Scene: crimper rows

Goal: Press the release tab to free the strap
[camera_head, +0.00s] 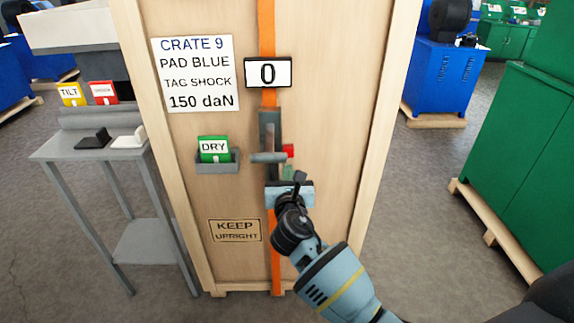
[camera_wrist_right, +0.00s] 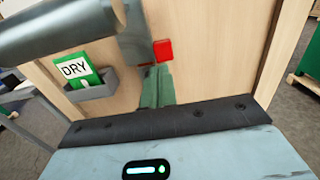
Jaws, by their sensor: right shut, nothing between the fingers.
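An orange strap (camera_head: 267,30) runs down the front of the wooden crate (camera_head: 330,100). A dark grey tensioner (camera_head: 269,127) sits on the strap, with a grey bar handle (camera_head: 266,157) sticking out. A small red tab (camera_head: 289,151) is at its right side; the tab (camera_wrist_right: 163,51) also shows in the right wrist view. My right gripper (camera_head: 288,170) is shut and empty, its greenish fingers just below the red tab. In the wrist view the fingertips (camera_wrist_right: 159,70) look very near the tab; I cannot tell whether they touch. My left gripper is out of view.
A display (camera_head: 268,73) above the tensioner reads 0. A grey holder with a green DRY card (camera_head: 214,150) is left of the handle, near my right gripper. A grey side table (camera_head: 75,150) stands left of the crate. Green cabinets (camera_head: 520,150) stand at right.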

